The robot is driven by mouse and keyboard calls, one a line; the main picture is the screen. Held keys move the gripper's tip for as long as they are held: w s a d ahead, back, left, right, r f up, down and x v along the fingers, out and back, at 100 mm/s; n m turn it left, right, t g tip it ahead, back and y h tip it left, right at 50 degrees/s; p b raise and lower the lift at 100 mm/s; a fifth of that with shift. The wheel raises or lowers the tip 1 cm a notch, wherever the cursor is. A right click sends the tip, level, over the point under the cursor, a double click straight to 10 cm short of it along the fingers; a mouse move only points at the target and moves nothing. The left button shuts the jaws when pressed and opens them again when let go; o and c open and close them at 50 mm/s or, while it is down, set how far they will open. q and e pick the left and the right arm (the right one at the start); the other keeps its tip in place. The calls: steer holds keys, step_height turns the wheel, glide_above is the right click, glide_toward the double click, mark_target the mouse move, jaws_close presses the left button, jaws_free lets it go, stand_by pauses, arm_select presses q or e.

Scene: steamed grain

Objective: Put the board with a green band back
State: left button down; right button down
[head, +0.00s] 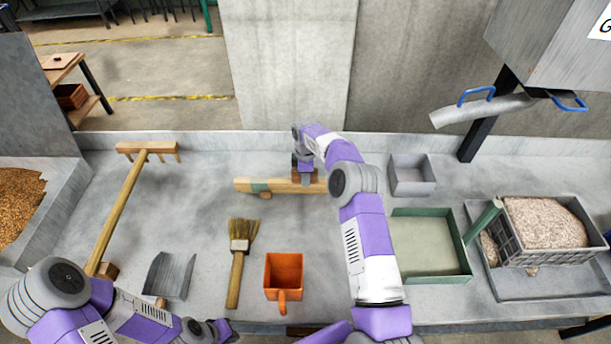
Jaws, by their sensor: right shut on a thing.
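The board with a green band (243,185) is a long pale wooden strip at the back middle of the grey worktop, lying left to right. Its green band shows left of my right gripper, and a small wooden knob shows beneath it. My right gripper (308,180) reaches down from above and is shut on the board. I cannot tell whether the board touches the worktop. My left gripper (222,330) is low at the front edge, away from the board, and its fingers are too small and partly hidden to read.
A wooden rake (125,205), metal scoop (170,273), brush (238,255) and orange jug (284,272) lie left and front. A grey box (411,187), green tray (467,262) and grain-filled crate (520,256) stand to the right. The worktop is clear between rake and board.

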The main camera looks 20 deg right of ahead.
steer(key=shift+f, duration=0.35)
steer(key=c, duration=0.7)
jaws_free()
steer(key=shift+c, duration=0.2)
